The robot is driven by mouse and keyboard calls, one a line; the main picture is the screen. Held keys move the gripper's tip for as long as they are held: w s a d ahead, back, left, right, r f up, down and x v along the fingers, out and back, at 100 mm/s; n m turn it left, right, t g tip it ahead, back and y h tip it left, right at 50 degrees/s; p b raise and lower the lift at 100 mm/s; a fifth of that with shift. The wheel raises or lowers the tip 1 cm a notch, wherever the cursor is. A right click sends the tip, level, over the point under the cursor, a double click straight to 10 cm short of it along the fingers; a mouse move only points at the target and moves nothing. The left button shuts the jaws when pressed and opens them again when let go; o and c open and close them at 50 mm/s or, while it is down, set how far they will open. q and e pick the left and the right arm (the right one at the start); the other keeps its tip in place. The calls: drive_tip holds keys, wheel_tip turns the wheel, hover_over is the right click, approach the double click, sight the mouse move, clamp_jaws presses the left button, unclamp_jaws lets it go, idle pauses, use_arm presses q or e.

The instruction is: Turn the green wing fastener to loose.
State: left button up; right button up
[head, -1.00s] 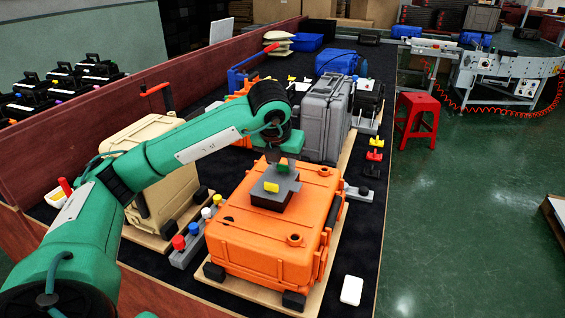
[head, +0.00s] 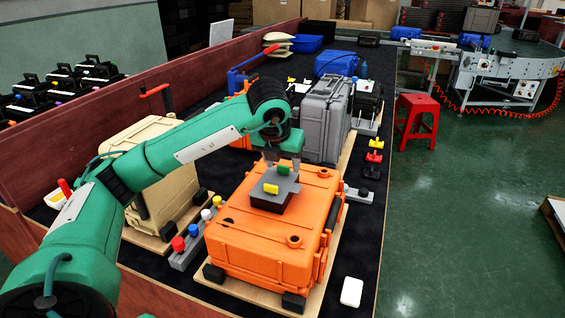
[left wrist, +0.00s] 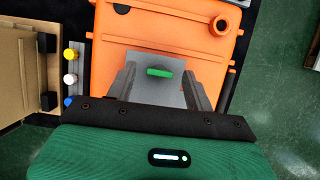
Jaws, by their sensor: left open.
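The green wing fastener (head: 284,170) stands on a grey plate (head: 287,186) on top of the orange case (head: 250,228). A yellow wing fastener (head: 271,188) sits nearer the front on the same plate. My left gripper (head: 283,158) is open just above the green fastener. In the left wrist view the green fastener (left wrist: 159,72) lies crosswise between the two spread fingers (left wrist: 159,82), with a gap on both sides. The yellow fastener is hidden there. My right gripper is not in view.
A tan case (head: 150,165) stands left, and a grey case (head: 322,118) behind the orange one. A block with red, blue, white and yellow knobs (head: 187,246) lies left of the orange case. A white block (head: 352,291) lies at front right.

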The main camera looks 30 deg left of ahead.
use_arm(q)
drive_tip(key=p+v, duration=0.1)
drive_tip(key=v, duration=1.2)
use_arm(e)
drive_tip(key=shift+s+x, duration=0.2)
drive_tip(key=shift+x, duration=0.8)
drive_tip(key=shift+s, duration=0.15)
